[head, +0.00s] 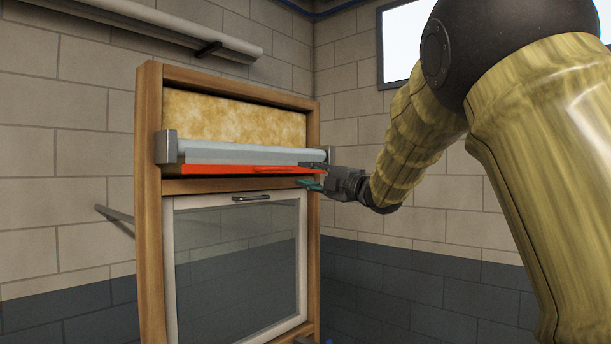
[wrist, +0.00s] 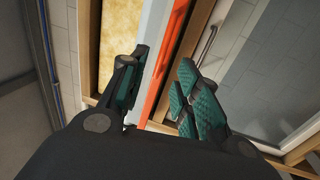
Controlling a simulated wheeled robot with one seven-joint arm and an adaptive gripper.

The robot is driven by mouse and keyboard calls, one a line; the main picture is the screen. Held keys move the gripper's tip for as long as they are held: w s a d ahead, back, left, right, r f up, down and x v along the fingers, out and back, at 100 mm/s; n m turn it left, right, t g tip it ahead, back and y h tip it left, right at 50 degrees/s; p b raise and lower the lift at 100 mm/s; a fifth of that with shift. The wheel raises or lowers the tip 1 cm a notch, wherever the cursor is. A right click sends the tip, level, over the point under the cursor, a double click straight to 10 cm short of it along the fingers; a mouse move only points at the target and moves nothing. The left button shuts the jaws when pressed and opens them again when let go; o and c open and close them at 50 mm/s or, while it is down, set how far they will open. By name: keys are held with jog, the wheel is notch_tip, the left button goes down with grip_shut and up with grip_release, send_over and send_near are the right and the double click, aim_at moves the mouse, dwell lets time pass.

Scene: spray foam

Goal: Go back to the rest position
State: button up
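My gripper (head: 309,175) is at the right end of the red-orange strip (head: 225,169) on the wooden frame. Its fingers are apart, one at the strip's upper side and one below it. In the wrist view my gripper (wrist: 161,72) shows teal pads on either side of the pale blue bar (wrist: 154,40) and the orange strip (wrist: 168,55). Nothing is clamped between the pads. Whether a finger touches the bar or strip I cannot tell. My arm reaches in from the right.
Yellowish foam (head: 235,118) fills the frame's upper opening. A white-framed glass window (head: 240,270) with a metal handle (head: 251,198) is below. The wooden frame (head: 149,220) stands by a block wall (head: 60,130). A pale tube (head: 185,27) is on the wall above.

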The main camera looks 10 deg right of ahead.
dwell(0.3)
jog(key=w+d+f+m+h, duration=0.1)
jog(key=w+f+m+h, duration=0.15)
jog(key=f, duration=0.75)
jog(key=w+f+m+h, duration=0.1)
jog(key=f+m, duration=0.2)
jog(key=f, duration=0.7)
jog(key=s+d+f+m+g+h+b, duration=0.15)
jog(key=s+f+m, duration=0.3)
jog(key=f, duration=1.05)
jog(key=s+f+m+g+h+p, duration=0.1)
jog(key=s+f+m+g+h, duration=0.3)
jog(key=f, duration=1.1)
jog(key=s+f+m+t+b, duration=0.15)
jog(key=s+f, duration=0.35)
jog(key=f, duration=1)
jog(key=s+f+m+g+h, duration=0.2)
jog(key=s+f+m+g, duration=0.4)
jog(key=s+f, duration=1.45)
jog(key=s+f+m+g, duration=0.1)
jog(key=s+f+g, duration=0.1)
jog(key=s, duration=0.8)
jog(key=s+f+m+g, duration=0.1)
jog(key=s+f, duration=0.3)
jog(key=s, duration=0.6)
jog(key=s+f+m+g, duration=0.2)
jog(key=s+f+g, duration=0.1)
jog(key=s, duration=0.8)
jog(key=shift+a+h+b, duration=0.4)
jog(key=shift+a+b, duration=0.05)
